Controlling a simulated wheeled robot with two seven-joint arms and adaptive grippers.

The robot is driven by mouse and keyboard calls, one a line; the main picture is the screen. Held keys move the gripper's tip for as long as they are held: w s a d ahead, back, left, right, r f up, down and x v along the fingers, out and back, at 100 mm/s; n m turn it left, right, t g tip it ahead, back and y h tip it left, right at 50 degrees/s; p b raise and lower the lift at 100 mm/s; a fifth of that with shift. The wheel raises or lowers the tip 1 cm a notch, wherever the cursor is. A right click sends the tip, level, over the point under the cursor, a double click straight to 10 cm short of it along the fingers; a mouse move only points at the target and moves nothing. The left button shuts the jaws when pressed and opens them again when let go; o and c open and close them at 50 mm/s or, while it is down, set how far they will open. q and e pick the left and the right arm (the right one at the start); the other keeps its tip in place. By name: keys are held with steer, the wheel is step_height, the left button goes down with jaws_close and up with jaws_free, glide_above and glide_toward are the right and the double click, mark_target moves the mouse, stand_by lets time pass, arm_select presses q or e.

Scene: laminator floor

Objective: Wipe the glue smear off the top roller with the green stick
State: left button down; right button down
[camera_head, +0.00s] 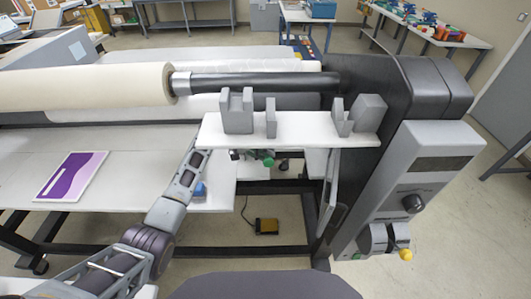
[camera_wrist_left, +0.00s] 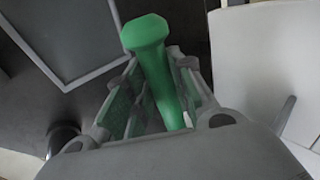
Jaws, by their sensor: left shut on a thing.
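My left gripper (camera_head: 254,156) is shut on the green stick (camera_wrist_left: 152,52), just below the front edge of the white shelf. The stick's rounded end sticks out past the finger pads in the left wrist view, and a bit of green (camera_head: 267,160) shows in the head view. Part of the gripper is hidden by the shelf. A dark roller (camera_head: 260,82) runs across behind the shelf, with a thick cream roll (camera_head: 85,87) at its left. The gripper is apart from both. I cannot make out a glue smear. My right gripper is not in view.
The white shelf (camera_head: 300,130) carries grey slotted holders (camera_head: 237,110) and stands between gripper and rollers. The machine's dark side housing (camera_head: 375,100) and grey control box (camera_head: 425,160) close off the right. A purple sheet (camera_head: 72,176) lies on the left table.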

arm_select(q)
steer(key=shift+p, duration=0.35)
stand_by(0.9)
steer(key=shift+d, duration=0.45)
steer(key=shift+d, duration=0.7)
steer(key=shift+d, duration=0.35)
stand_by(1.4)
steer(key=shift+d, duration=0.75)
steer(key=shift+d, duration=0.1)
steer(key=shift+w+r+b, duration=0.1)
steer(key=shift+w+b, duration=0.35)
steer(key=shift+w, duration=0.45)
stand_by(2.1)
